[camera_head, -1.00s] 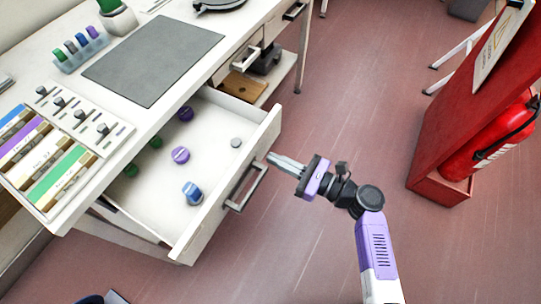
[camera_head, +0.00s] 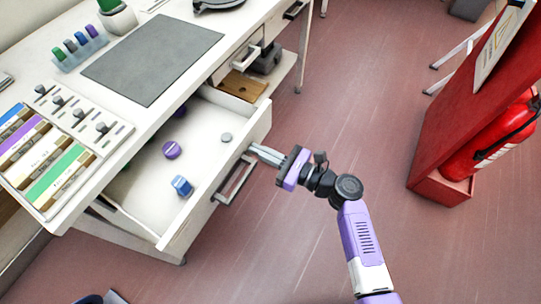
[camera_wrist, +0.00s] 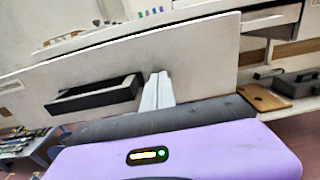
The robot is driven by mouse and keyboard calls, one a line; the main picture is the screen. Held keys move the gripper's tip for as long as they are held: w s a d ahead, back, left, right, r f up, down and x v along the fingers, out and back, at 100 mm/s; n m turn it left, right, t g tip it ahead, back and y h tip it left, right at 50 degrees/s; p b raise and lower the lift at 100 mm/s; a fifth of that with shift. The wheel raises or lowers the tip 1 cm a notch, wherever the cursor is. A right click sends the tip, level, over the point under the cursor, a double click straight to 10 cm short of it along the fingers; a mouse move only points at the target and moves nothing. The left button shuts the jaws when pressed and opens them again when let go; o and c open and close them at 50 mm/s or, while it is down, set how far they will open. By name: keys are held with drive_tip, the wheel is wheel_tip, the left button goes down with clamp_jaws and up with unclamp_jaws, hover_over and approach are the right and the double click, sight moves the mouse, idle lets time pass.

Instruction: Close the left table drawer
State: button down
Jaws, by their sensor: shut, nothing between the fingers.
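The left table drawer (camera_head: 205,199) is white and stands partly pulled out from under the white table. Inside lie a blue knob-like piece (camera_head: 182,186), purple ones (camera_head: 171,150) and a small grey disc (camera_head: 226,137). My gripper (camera_head: 254,150) is shut and empty, its fingertips at the outer face of the drawer front, beside the handle's upper right end. In the wrist view the fingers (camera_wrist: 158,90) stand against the drawer front (camera_wrist: 205,62), just right of the dark handle (camera_wrist: 92,95).
A red stand (camera_head: 435,150) with a fire extinguisher (camera_head: 490,140) is at the right. The floor between is clear.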

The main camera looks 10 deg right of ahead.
sight(199, 129)
drive_tip(key=b+x, duration=0.7)
drive_tip(key=x, duration=1.3)
drive_tip(key=shift+w+a+f, duration=0.1)
drive_tip(key=shift+w+a, duration=0.1)
drive_tip(key=shift+a, duration=0.1)
drive_tip(key=shift+w+a+b, duration=0.2)
drive_tip(key=shift+a+b, duration=0.05)
drive_tip(key=shift+b, duration=0.05)
drive_tip(key=shift+w+a+r, duration=0.15)
drive_tip(key=shift+r, duration=0.15)
drive_tip(key=shift+a, duration=0.1)
drive_tip(key=shift+s+d, duration=0.2)
drive_tip(key=p+v, duration=0.1)
drive_tip(key=v, duration=0.6)
drive_tip(key=p+v, duration=0.2)
drive_tip(key=v, duration=0.5)
drive_tip(key=shift+f, duration=0.25)
